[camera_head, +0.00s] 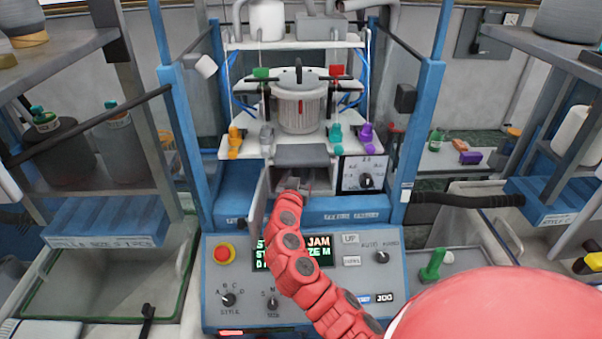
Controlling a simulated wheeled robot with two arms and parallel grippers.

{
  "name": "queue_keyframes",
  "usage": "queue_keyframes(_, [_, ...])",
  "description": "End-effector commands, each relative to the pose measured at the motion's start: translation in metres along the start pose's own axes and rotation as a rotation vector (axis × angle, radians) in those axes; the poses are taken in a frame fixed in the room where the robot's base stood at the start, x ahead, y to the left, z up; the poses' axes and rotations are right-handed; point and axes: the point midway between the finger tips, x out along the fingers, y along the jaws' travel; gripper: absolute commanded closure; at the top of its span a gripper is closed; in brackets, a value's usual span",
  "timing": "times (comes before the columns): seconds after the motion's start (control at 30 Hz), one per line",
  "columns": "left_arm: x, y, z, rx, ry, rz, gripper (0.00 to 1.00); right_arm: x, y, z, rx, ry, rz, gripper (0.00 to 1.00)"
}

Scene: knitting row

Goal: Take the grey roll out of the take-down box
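The take-down box (318,180) is the opening low in the middle of the blue machine, under a grey plate (302,155). Its door (260,203) stands open to the left. My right arm reaches up from below, and my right gripper (292,184) is at the mouth of the box. The hand is small and partly hidden by its own wrist, so I cannot tell whether its fingers are open or shut. I cannot make out the grey roll; the inside of the box is mostly hidden. My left gripper is out of view.
The control panel (335,260) with knobs, a red button (223,253) and a lit display (318,250) lies below the box. Blue posts (415,140) flank the machine. Bins (75,290) and shelves stand at both sides.

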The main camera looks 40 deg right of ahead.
Motion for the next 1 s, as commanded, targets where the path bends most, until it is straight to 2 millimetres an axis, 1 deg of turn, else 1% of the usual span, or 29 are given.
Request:
queue_keyframes(0.03, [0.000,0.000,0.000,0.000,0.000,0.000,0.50,0.000,0.000,0.000,0.000,0.000,0.000,0.44])
queue_keyframes(0.17, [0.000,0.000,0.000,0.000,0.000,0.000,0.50,0.000,0.000,0.000,0.000,0.000,0.000,0.67])
queue_keyframes(0.2, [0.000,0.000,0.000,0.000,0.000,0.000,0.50,0.000,0.000,0.000,0.000,0.000,0.000,0.74])
queue_keyframes(0.3, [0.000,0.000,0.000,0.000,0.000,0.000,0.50,0.000,0.000,0.000,0.000,0.000,0.000,0.91])
queue_keyframes(0.63, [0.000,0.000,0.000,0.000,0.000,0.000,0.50,0.001,-0.001,-0.002,0.000,0.000,0.000,0.91])
queue_keyframes(0.93, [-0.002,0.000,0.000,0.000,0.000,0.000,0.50,0.006,-0.005,-0.016,0.003,0.003,0.000,0.91])
queue_keyframes(1.0, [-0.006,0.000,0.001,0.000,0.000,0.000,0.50,0.005,-0.006,-0.015,0.002,0.003,-0.001,0.91])
